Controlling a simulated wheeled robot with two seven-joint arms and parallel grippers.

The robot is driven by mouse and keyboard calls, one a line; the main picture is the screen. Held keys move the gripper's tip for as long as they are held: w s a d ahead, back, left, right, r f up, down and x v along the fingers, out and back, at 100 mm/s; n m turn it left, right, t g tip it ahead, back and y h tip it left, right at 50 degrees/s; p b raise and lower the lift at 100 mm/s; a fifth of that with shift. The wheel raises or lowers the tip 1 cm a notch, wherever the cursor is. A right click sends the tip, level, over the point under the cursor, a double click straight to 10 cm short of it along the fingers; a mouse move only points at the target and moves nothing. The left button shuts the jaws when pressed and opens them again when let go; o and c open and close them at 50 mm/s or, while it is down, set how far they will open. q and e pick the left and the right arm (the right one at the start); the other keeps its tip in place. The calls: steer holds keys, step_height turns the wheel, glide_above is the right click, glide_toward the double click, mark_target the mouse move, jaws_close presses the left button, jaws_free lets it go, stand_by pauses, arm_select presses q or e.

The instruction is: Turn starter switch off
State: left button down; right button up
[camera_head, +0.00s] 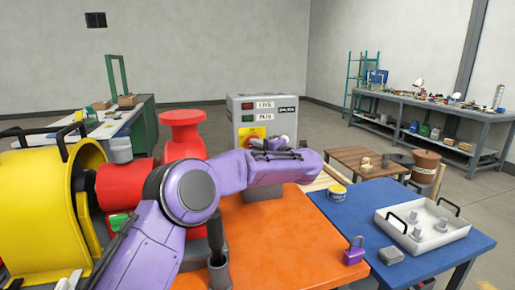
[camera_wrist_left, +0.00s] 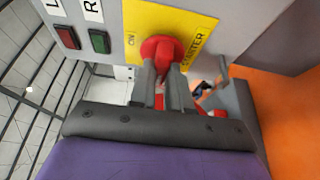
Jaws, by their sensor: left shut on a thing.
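The starter switch is a red knob (camera_wrist_left: 163,49) on a yellow plate (camera_wrist_left: 190,22) marked ON and STARTER in the left wrist view. Its plate (camera_head: 246,134) shows on the front of the grey control box (camera_head: 262,103) in the head view, where my gripper hides most of the knob. My left gripper (camera_wrist_left: 162,68) is shut on the red knob, with a finger on either side of it. The box also carries a red lamp (camera_wrist_left: 68,37) and a green lamp (camera_wrist_left: 100,41) beside LIVE and RUN labels. My right gripper is in neither view.
The orange bench top (camera_head: 255,235) is in front of the box. A red valve body (camera_head: 184,135) and a yellow guard (camera_head: 45,215) stand to the left. On the blue top (camera_head: 345,210) are a purple padlock (camera_head: 354,252), a grey block (camera_head: 390,256) and a white tray (camera_head: 440,243).

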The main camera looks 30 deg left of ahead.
arm_select(q)
steer(key=shift+f, duration=0.1)
steer(key=c, duration=1.1)
jaws_free()
steer(key=b+v, duration=0.2)
steer(key=v, duration=0.8)
steer(key=shift+s+d, duration=0.1)
steer(key=shift+d, duration=0.2)
